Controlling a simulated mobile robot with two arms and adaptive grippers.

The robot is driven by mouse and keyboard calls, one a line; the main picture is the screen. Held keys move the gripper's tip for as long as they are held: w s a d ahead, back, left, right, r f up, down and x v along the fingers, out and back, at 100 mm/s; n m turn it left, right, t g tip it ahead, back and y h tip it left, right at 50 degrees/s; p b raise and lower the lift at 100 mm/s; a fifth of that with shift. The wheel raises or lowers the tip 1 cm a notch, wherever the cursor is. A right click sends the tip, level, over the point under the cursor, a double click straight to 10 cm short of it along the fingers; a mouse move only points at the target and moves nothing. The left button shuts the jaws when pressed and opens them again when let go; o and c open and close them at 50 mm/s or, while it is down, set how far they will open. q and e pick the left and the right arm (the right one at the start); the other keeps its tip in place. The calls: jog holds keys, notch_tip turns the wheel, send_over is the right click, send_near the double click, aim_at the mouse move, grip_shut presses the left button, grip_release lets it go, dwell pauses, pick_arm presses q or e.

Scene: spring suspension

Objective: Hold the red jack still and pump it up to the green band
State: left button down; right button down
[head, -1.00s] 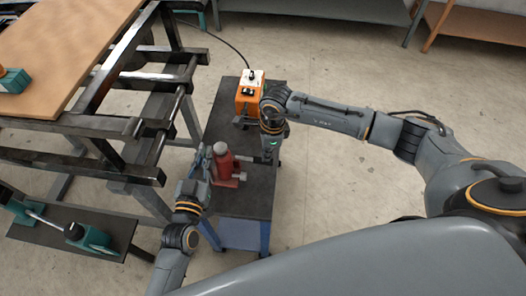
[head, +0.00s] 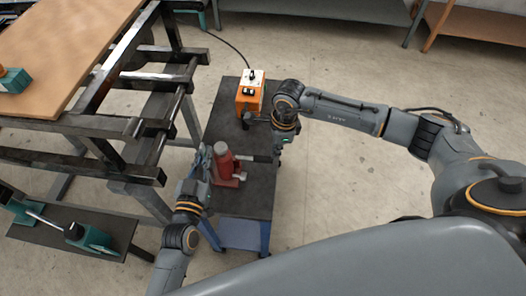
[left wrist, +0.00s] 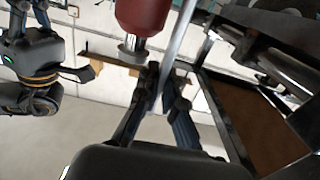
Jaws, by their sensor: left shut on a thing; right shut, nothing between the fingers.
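The red jack (head: 224,162) stands upright on the dark top of a small cart (head: 246,204), with a grey cap on top. Its red body (left wrist: 141,14) and grey cap also show in the left wrist view, turned over. My left gripper (head: 205,152) is at the jack's left side. In the left wrist view its fingers (left wrist: 164,82) are shut on a thin silver rod (left wrist: 178,42) beside the red body. My right gripper (head: 277,158) is shut and empty, near the right end of a dark bar (head: 258,157) beside the jack. I cannot make out the green band.
An orange box (head: 249,98) with a black cable stands at the cart's back. A dark metal frame (head: 135,127) and a wooden-topped bench (head: 60,50) are close on the left. A low bench with teal tools (head: 85,237) is at lower left. The floor right of the cart is clear.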

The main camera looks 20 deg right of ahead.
notch_tip(320, 180, up, 12)
jog(key=d, duration=0.1)
jog(key=shift+s, duration=0.15)
jog(key=shift+d, duration=0.1)
dwell(1.2)
jog(key=a, duration=0.1)
jog(key=a+f, duration=0.1)
jog(key=a, duration=0.1)
jog(key=shift+w+a+f, duration=0.25)
jog(key=shift+w+f, duration=0.1)
jog(key=shift+w, duration=0.05)
send_over(264, 157)
jog(key=shift+s+d+f, duration=0.1)
jog(key=shift+d+f, duration=0.05)
jog(key=shift+f, duration=1.6)
jog(key=shift+d+f, duration=0.15)
jog(key=shift+f, duration=1.6)
